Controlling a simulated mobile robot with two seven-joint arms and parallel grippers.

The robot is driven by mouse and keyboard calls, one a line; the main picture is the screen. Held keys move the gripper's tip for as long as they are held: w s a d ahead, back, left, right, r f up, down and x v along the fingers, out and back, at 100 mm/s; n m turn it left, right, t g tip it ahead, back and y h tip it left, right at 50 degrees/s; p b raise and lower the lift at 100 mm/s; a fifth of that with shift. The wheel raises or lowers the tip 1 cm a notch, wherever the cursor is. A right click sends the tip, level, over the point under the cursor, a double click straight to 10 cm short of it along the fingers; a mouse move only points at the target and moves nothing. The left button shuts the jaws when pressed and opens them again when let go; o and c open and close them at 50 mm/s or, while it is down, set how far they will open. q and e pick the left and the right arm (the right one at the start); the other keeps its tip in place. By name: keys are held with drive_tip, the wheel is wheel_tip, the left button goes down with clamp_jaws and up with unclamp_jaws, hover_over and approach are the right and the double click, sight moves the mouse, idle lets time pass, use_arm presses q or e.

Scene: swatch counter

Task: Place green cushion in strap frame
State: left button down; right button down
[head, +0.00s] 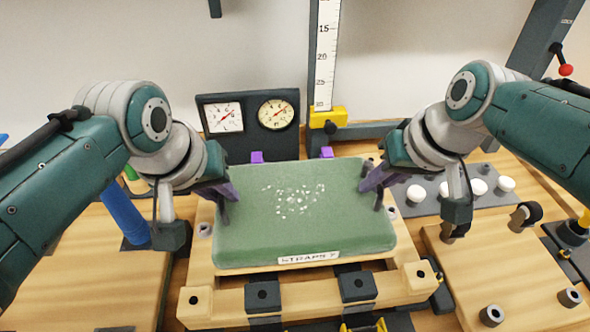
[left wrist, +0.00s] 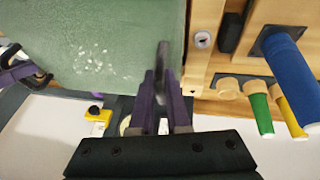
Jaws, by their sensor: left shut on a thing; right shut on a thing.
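The green cushion (head: 330,228) is a flat, rounded slab with white specks on top, level between my two grippers. It lies over the wooden strap frame (head: 230,302) and hides most of its inside; I cannot tell whether it rests on it or hangs just above. My left gripper (head: 229,203) is shut on the cushion's left edge. My right gripper (head: 378,190) is shut on its right edge. The left wrist view shows the cushion (left wrist: 120,25), the left gripper's purple fingers (left wrist: 165,85) at its edge, and the right gripper (left wrist: 20,72) across it.
Dark straps (head: 263,294) cross the frame's front rail. Behind stand a two-dial gauge box (head: 248,125) and a ruler post (head: 324,55). A blue cylinder (head: 124,214) stands left; white knobs (head: 478,187) sit right.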

sight(228, 210)
use_arm(q)
drive_tip(key=shift+d, duration=0.1)
use_arm(e)
drive_tip(key=shift+s, duration=0.1)
use_arm(q)
drive_tip(key=shift+f, duration=0.1)
use_arm(e)
drive_tip(key=shift+f, duration=0.15)
